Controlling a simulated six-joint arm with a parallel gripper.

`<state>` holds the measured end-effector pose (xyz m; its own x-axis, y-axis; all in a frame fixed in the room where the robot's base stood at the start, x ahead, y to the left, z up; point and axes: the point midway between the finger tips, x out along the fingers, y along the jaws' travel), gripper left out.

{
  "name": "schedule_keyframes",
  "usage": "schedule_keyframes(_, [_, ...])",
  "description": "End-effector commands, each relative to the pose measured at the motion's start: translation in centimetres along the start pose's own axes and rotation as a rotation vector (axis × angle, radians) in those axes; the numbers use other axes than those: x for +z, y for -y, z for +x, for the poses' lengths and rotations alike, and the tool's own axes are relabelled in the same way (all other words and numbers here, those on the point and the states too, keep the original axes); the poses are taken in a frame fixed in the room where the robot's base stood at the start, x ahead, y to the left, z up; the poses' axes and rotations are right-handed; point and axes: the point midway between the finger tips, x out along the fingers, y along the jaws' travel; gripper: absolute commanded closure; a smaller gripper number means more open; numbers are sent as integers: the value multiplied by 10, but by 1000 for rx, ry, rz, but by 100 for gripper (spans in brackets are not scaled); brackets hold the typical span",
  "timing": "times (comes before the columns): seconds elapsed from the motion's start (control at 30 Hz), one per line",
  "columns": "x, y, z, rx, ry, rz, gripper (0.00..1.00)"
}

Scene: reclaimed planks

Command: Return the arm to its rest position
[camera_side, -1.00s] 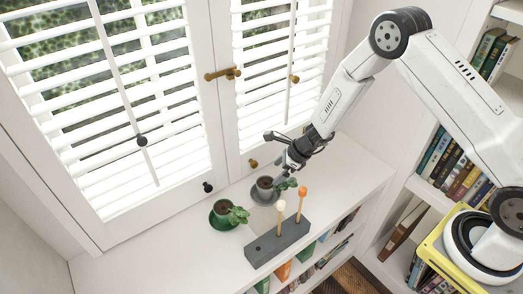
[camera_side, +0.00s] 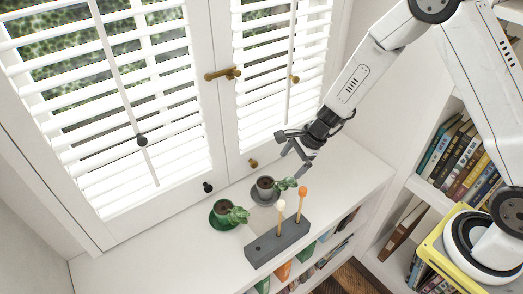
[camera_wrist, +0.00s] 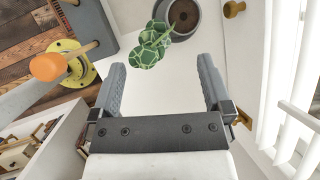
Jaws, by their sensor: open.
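My gripper (camera_side: 296,160) is open and empty above the white shelf top, just up and right of the grey potted plant. In the wrist view my gripper (camera_wrist: 163,80) shows its two grey fingers spread wide with nothing between them. The grey pot (camera_side: 265,188) with a leafy green plant stands on a grey saucer. It also shows in the wrist view (camera_wrist: 185,14), beyond the fingertips. My white arm reaches in from the right, with its base on a yellow stand.
A green pot (camera_side: 222,209) on a green saucer stands to the left. A grey block (camera_side: 277,246) holds two upright sticks, one with an orange tip (camera_side: 303,190) and one pale. Shuttered windows (camera_side: 110,90) stand behind; a bookcase (camera_side: 455,160) is at the right.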

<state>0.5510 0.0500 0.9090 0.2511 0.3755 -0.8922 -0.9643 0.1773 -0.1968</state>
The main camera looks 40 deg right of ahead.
Motion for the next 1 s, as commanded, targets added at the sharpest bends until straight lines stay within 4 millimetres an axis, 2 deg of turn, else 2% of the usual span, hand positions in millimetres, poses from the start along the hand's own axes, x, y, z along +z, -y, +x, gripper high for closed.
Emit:
schedule_keyframes(0.1, [6, -12, -26, 26, -32, -206, 0])
schedule_keyframes(0.6, [6, -74, -116, 168, -180, -1073, 0])
schedule_keyframes(0.8, [0, -98, -145, 235, -243, -1405, 0])
schedule_keyframes(1.0, [-6, -114, -164, 292, -291, -1644, 0])
